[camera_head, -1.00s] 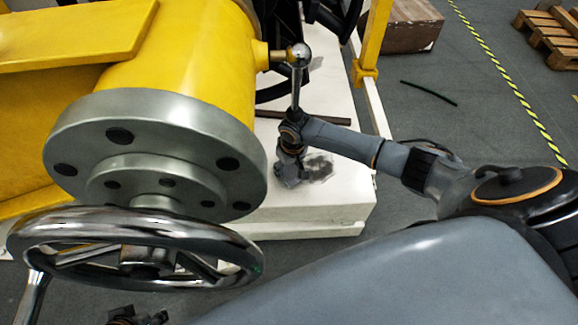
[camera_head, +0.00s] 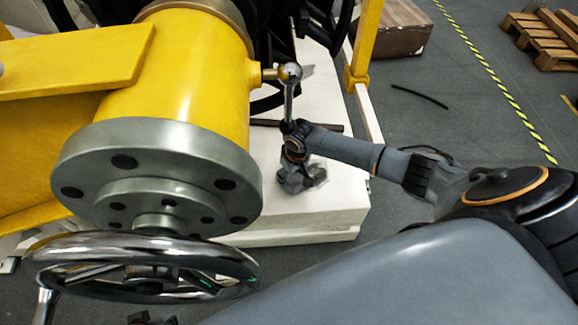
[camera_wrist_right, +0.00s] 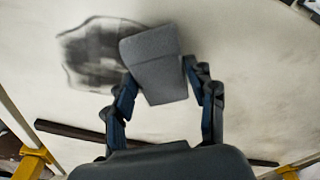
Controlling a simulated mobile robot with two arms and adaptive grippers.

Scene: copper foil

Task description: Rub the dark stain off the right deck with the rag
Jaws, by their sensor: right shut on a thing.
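The right deck (camera_head: 325,209) is a white slab below the yellow machine. My right gripper (camera_head: 292,170) reaches down over it and is shut on a grey rag. In the right wrist view the rag (camera_wrist_right: 153,62) is a folded grey block between the fingers (camera_wrist_right: 160,88). The dark stain (camera_wrist_right: 90,52) is a smudged grey patch left of the rag there, and the rag overlaps its edge. In the head view the gripper hides most of the stain. Dark parts that look like my left gripper (camera_head: 150,319) show at the bottom edge; the fingers are unclear.
A chrome handwheel (camera_head: 60,250) and a grey flange (camera_head: 90,165) stand left of the deck. A ball-topped lever (camera_head: 289,75) rises close behind my right gripper. A yellow post (camera_head: 364,45) stands behind the deck's right side. The deck's front part is clear.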

